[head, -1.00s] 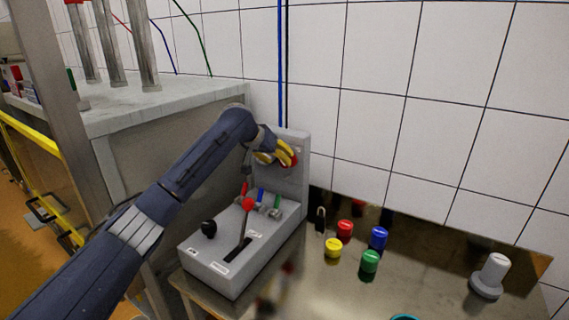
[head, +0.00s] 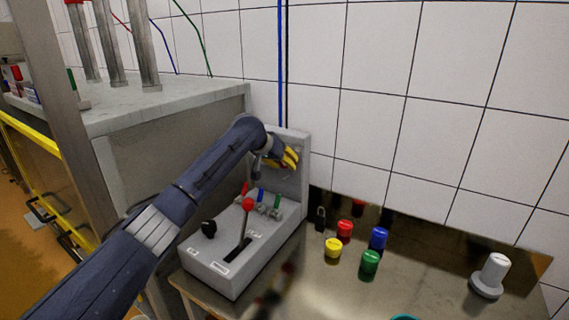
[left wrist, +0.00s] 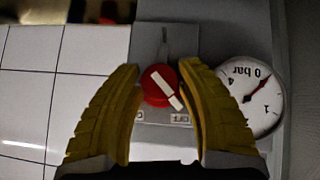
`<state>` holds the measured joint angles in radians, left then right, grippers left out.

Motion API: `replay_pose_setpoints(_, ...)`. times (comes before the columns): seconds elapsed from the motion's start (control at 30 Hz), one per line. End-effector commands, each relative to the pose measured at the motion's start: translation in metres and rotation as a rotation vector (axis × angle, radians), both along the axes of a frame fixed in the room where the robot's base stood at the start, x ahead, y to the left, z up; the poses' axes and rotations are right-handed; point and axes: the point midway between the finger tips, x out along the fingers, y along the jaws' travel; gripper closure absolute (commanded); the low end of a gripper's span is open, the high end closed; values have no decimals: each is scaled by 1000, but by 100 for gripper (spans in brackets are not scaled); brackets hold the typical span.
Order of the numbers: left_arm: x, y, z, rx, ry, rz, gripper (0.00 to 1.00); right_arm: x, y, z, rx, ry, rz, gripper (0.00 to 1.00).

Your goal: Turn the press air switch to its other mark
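The air switch (left wrist: 157,92) is a round red knob with a white pointer bar, on a grey plate in the left wrist view. The bar slants, its lower end towards the right-hand mark (left wrist: 181,118), which seems to read OFF. The other mark is partly hidden by a finger. My left gripper (left wrist: 159,66) has its yellow fingers on both sides of the knob. It looks open, with the right finger very near or touching the knob's edge. In the head view the left gripper (head: 289,157) is at the grey upright panel (head: 292,188) and hides the knob. My right gripper is not in view.
A pressure gauge (left wrist: 250,98) sits close beside the right finger. Below the panel, a grey control box (head: 222,272) carries a red-topped lever (head: 247,204) and a black knob (head: 209,229).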

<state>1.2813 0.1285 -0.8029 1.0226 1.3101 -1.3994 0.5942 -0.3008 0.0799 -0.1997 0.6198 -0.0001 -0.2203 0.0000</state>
Motion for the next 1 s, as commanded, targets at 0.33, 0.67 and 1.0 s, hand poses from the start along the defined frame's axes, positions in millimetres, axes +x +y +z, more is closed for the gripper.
replay_pose_setpoints(0.33,0,0,0,0,0,0,100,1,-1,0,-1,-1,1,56)
replay_pose_setpoints(0.67,-1,-1,0,65,-38,-1,100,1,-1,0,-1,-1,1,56)
replay_pose_setpoints(1.0,-2,-3,0,304,-184,-3,100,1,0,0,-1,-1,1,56)
